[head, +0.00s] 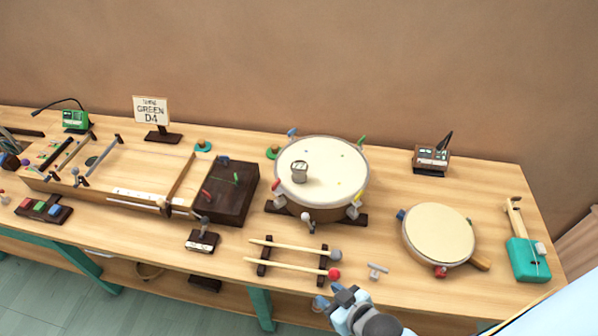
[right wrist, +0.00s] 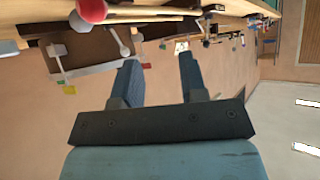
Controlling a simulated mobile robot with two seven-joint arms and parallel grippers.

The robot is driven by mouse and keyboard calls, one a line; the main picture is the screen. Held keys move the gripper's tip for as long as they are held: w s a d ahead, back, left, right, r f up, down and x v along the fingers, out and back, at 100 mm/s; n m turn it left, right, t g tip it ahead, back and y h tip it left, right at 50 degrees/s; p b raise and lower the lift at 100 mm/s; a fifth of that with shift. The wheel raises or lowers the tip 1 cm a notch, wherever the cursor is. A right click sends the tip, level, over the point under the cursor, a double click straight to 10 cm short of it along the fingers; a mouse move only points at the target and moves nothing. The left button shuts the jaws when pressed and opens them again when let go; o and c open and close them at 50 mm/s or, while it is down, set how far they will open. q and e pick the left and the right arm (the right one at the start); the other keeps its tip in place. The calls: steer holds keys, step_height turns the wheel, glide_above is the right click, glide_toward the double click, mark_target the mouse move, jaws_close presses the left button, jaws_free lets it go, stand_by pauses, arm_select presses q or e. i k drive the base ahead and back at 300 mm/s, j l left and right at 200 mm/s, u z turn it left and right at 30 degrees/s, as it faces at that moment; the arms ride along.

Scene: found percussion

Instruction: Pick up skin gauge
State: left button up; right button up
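The skin gauge looks to be the small grey cylinder with a pale dial (head: 299,172) standing on the cream drumhead of the large drum (head: 335,165) in the head view. My right gripper (head: 337,298) is at the bottom of the head view, in front of the table's front edge and well apart from the gauge. In the right wrist view its two dark fingers (right wrist: 159,62) stand apart with nothing between them, so it is open. I cannot make out the gauge in the right wrist view. My left gripper is not in view.
Two mallets on a rack (head: 295,258) and a grey T-shaped key (head: 377,271) lie between my right gripper and the drum. Coloured tuning pegs ring the drum. A smaller frame drum (head: 438,232) is to the right, a dark box (head: 231,190) to the left.

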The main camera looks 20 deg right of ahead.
mark_target(299, 169)
steer(key=i+j+z, duration=0.15)
steer(key=j, duration=0.15)
steer(key=i+j+z, duration=0.15)
steer(key=j, duration=0.15)
steer(key=i+j+z, duration=0.1)
steer(key=j, duration=0.25)
steer(key=i+j+z, duration=0.15)
steer(key=j, duration=0.15)
steer(key=i+j+z, duration=0.15)
steer(key=j, duration=0.2)
